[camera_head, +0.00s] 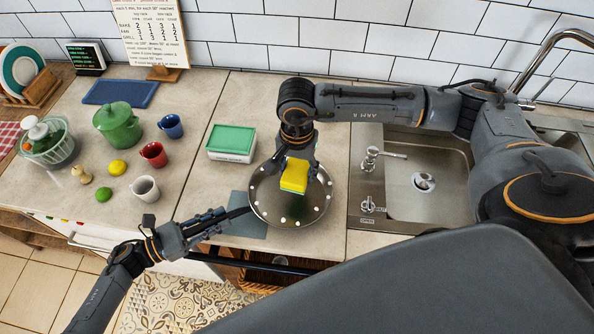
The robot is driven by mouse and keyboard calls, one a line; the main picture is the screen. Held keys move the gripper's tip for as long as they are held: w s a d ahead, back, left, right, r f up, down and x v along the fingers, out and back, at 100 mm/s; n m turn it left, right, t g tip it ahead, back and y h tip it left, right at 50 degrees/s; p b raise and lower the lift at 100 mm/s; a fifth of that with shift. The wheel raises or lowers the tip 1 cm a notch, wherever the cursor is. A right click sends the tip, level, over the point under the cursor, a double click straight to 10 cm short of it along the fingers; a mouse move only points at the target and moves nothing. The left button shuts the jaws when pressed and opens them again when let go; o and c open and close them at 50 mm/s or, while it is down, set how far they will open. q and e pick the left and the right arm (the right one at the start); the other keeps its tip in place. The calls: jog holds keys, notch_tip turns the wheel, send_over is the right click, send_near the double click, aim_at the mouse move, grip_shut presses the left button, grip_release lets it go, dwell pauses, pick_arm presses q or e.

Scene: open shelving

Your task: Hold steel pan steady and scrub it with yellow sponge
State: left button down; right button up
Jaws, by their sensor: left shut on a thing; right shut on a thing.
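The steel pan (265,207) lies on the counter left of the sink, with white spots around its inside. Its dark handle (237,212) points to the lower left. My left gripper (222,217) is shut on the handle from the left. My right gripper (296,160) comes down from above and is shut on the yellow sponge (294,177), which has a green lower layer. The sponge is over the middle of the pan. I cannot tell whether it touches the pan's surface. The gripper hides part of the pan's far rim.
A sink (435,185) with a faucet (545,60) is to the right. A white box with a green lid (231,142) stands behind the pan. Cups, a green pot (118,127) and fruit stand at left. A drawer below the counter (262,272) is open.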

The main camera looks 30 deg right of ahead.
pick_arm(q)
jog(key=c, duration=1.1)
grip_release()
jog(key=a, duration=1.2)
